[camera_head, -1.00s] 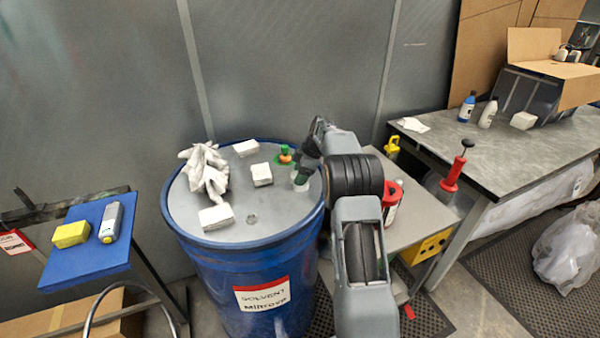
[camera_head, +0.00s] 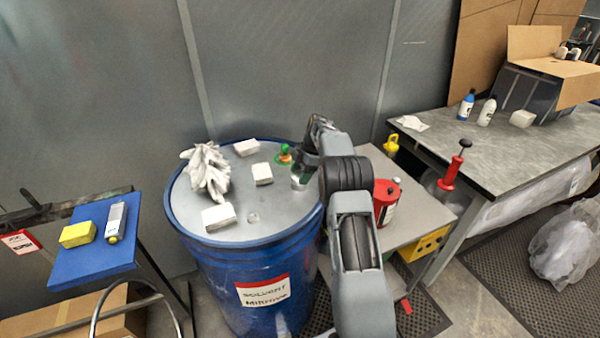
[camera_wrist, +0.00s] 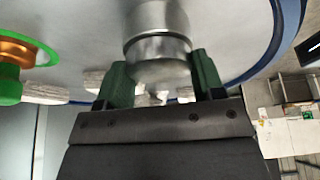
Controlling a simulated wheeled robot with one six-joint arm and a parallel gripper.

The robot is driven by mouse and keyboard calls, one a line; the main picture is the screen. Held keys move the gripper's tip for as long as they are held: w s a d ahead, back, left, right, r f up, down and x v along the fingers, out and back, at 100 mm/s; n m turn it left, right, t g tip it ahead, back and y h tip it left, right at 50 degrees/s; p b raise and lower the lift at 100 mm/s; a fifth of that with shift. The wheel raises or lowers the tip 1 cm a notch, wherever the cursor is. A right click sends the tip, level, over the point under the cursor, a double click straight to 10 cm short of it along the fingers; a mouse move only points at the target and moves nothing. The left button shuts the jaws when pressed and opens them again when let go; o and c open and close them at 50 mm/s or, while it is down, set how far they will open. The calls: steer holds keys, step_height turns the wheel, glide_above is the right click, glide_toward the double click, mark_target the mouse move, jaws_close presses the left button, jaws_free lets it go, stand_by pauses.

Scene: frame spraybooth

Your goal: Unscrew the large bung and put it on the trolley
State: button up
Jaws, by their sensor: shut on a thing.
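The large bung (camera_wrist: 158,48) is a round silver metal piece between my green fingers in the wrist view. My gripper (camera_wrist: 160,80) is shut on it. In the head view my gripper (camera_head: 299,176) is low over the right side of the lid of the blue drum (camera_head: 218,262). There the bung is mostly hidden by my gripper. I cannot tell whether it is still seated in the lid. The trolley appears to be the grey-topped stand (camera_head: 425,212) just right of the drum, partly hidden behind my arm.
White blocks (camera_head: 218,217), a white glove (camera_head: 206,170) and a green-and-orange fitting (camera_head: 284,154) are on the drum lid. A red can (camera_head: 385,203) stands on the grey top, near my arm. A workbench (camera_head: 470,145) is at right, a blue tray (camera_head: 88,262) at left.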

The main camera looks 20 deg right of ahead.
steer(key=shift+r+n+g+p, duration=0.15)
steer(key=shift+n+g+p, duration=0.25)
steer(key=shift+n+p, duration=0.75)
steer(key=shift+f+n+g+p, duration=0.2)
steer(key=shift+n+g+p, duration=0.4)
steer(key=shift+n, duration=0.55)
steer(key=o, duration=0.6)
